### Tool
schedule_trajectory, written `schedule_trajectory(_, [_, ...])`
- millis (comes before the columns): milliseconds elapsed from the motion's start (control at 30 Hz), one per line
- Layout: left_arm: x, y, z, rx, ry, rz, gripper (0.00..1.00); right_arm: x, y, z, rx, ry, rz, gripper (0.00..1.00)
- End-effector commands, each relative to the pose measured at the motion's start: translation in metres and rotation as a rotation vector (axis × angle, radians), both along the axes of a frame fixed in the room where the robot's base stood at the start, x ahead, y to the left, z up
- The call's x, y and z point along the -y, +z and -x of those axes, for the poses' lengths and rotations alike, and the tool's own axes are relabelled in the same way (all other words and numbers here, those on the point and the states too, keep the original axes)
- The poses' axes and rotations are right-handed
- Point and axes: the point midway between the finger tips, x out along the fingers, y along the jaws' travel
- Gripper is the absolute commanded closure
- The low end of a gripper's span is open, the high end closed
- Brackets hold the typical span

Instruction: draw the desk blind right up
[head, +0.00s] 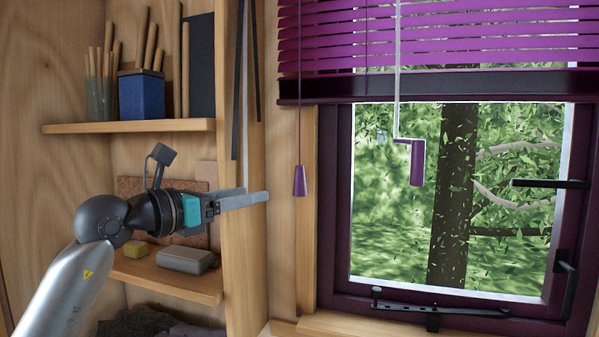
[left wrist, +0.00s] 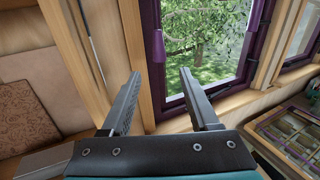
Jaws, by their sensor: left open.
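The purple slatted blind (head: 440,50) hangs over the upper part of the window, its dark bottom rail (head: 440,84) just above the clear glass. A thin cord with a purple tassel (head: 299,181) hangs at the blind's left side. A purple crank handle (head: 417,162) hangs from a pale rod in front of the glass. My left gripper (head: 262,198) is left of the tassel, slightly lower, apart from it and empty. In the left wrist view its two fingers (left wrist: 160,75) are spread, with a purple tassel (left wrist: 159,45) beyond the gap. My right gripper is out of view.
Left of the window, a wooden shelf (head: 130,126) holds a blue pot (head: 141,96) of rolled sticks. A lower shelf (head: 165,277) holds a grey box (head: 187,260). Dark straps (head: 238,90) hang by the upright post. Black window stays (head: 548,184) project at right.

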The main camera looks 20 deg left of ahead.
Motion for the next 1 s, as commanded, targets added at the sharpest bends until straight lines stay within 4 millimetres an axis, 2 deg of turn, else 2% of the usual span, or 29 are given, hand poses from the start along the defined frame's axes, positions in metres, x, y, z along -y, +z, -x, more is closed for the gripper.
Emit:
schedule_trajectory(167, [0.005, 0.006, -0.012, 0.007, 0.009, -0.015, 0.39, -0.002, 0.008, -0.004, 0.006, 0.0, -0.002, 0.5])
schedule_trajectory(700, [0.045, 0.006, -0.101, 0.006, 0.008, -0.011, 0.39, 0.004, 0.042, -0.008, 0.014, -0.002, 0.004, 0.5])
schedule_trajectory(1000, [0.059, 0.005, -0.13, 0.007, 0.008, -0.012, 0.39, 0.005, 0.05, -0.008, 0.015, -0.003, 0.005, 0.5])
